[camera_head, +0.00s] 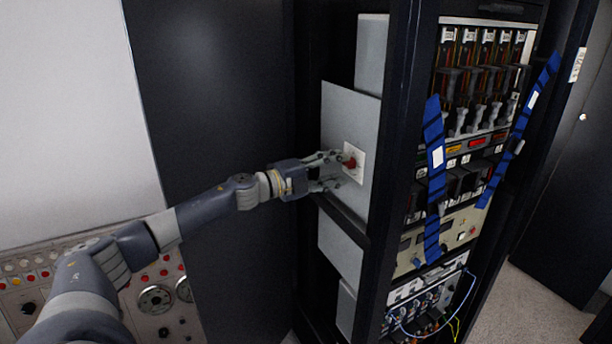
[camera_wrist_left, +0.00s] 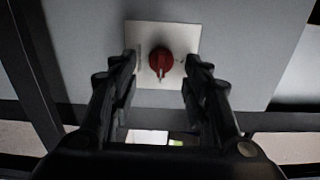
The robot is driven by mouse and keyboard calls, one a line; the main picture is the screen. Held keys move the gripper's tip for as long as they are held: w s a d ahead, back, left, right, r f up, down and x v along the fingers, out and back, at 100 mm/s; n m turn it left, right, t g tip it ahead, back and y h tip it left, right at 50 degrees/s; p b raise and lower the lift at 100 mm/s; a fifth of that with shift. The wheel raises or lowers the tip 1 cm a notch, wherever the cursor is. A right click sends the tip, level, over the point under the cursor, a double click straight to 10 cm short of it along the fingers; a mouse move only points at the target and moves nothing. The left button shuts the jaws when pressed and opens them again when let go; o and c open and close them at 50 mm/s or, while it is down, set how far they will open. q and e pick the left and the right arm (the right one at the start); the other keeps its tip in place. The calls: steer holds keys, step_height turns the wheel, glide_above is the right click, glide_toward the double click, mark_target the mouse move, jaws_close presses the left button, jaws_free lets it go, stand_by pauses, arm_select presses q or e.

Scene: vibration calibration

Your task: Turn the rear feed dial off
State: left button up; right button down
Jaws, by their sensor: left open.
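The rear feed dial is a red knob (camera_head: 350,163) on a small white square plate (camera_head: 357,152), fixed to a grey panel (camera_head: 345,110) on the side of the rack. In the left wrist view the red knob (camera_wrist_left: 161,63) sits in the middle of its plate (camera_wrist_left: 147,30), with its pale pointer mark facing down. My left gripper (camera_head: 334,171) is open in front of the dial. In the wrist view its fingertips (camera_wrist_left: 160,66) lie on either side of the knob, with gaps to it. I cannot tell whether they reach its depth. My right gripper is not in view.
The dark rack frame (camera_head: 391,150) stands right of the panel, with a horizontal bar below the dial. Blue straps (camera_head: 434,165) hang on the rack's equipment face. A control desk (camera_head: 160,300) with buttons and gauges is at the lower left. Floor (camera_head: 540,310) shows at the lower right.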

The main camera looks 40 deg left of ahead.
arm_select(q)
steer(key=v, duration=0.9)
steer(key=shift+s, duration=0.4)
steer(key=shift+a, duration=0.15)
stand_by(0.6)
